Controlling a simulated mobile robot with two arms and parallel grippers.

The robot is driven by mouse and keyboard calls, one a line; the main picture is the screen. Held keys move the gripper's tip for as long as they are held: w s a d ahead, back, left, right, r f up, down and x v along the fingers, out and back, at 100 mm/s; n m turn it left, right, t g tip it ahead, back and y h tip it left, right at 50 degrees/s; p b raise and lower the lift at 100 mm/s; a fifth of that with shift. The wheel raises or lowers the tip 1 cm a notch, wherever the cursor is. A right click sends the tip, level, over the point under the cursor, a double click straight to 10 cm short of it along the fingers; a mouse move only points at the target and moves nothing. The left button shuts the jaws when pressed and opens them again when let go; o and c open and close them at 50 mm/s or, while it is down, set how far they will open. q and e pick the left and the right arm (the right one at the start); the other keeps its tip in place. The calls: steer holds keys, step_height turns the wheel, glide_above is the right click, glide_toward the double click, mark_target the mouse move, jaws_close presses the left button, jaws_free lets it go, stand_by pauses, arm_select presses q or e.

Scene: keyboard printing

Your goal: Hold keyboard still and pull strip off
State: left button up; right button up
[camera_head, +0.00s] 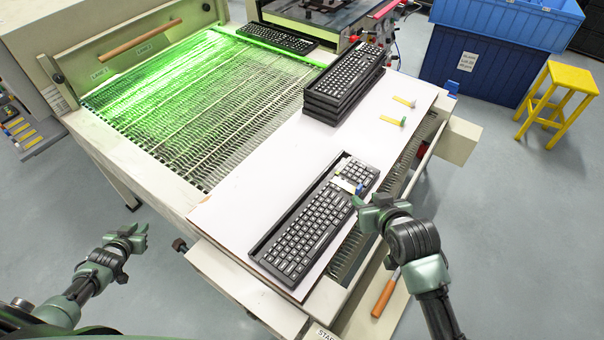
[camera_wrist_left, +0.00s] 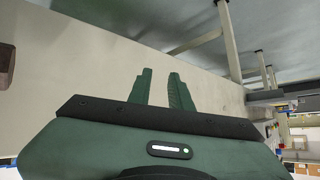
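A black keyboard (camera_head: 305,230) lies at an angle on the white board, near its front right edge. A pale strip (camera_head: 344,185) with a blue end lies across the keyboard's far part. My right gripper (camera_head: 358,206) is just beside the keyboard's right edge, near the strip's blue end. I cannot tell whether it touches the strip or how its fingers stand. My left gripper (camera_head: 141,237) is well to the left, off the machine and away from the keyboard. In the left wrist view its two fingers (camera_wrist_left: 160,84) are apart with nothing between them.
A stack of keyboards (camera_head: 345,82) stands farther back on the white board (camera_head: 236,196). Two loose strips (camera_head: 390,120) lie to its right. A green-lit mesh conveyor (camera_head: 190,100) fills the left, with another keyboard (camera_head: 277,37) at its far end. Bare board lies left of the near keyboard.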

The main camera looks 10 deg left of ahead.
arm_select(q)
steer(key=w+a+r+n+t, duration=0.3)
steer(key=w+r, duration=1.1)
steer(key=r, duration=0.4)
steer(key=w+d+n+g+h, duration=0.25)
steer(key=w+d, duration=0.45)
steer(key=d, duration=0.5)
steer(key=m+g+h, duration=0.3)
steer(key=m+g, duration=0.4)
glide_toward(302, 195)
steer(key=w+a+f, duration=0.1)
steer(key=w+a, duration=0.1)
steer(key=a, duration=0.1)
steer(key=w+a, duration=0.3)
steer(key=w+a+f, duration=0.1)
steer(key=w+a, duration=0.1)
steer(key=a, duration=0.1)
steer(key=shift+w+a+f, duration=0.25)
steer(key=shift+w+f, duration=0.05)
steer(key=s+d+m+g, duration=0.1)
steer(key=d, duration=0.2)
steer(key=s+d+r+m+g+y, duration=0.1)
steer(key=s+d+m, duration=0.1)
steer(key=d, duration=0.2)
steer(key=s+d+r+m+g, duration=0.1)
steer(key=s+d+m, duration=0.1)
steer(key=d, duration=0.2)
steer(key=shift+m+y, duration=0.25)
steer(key=shift+y, duration=0.1)
steer(key=shift+f, duration=3.75)
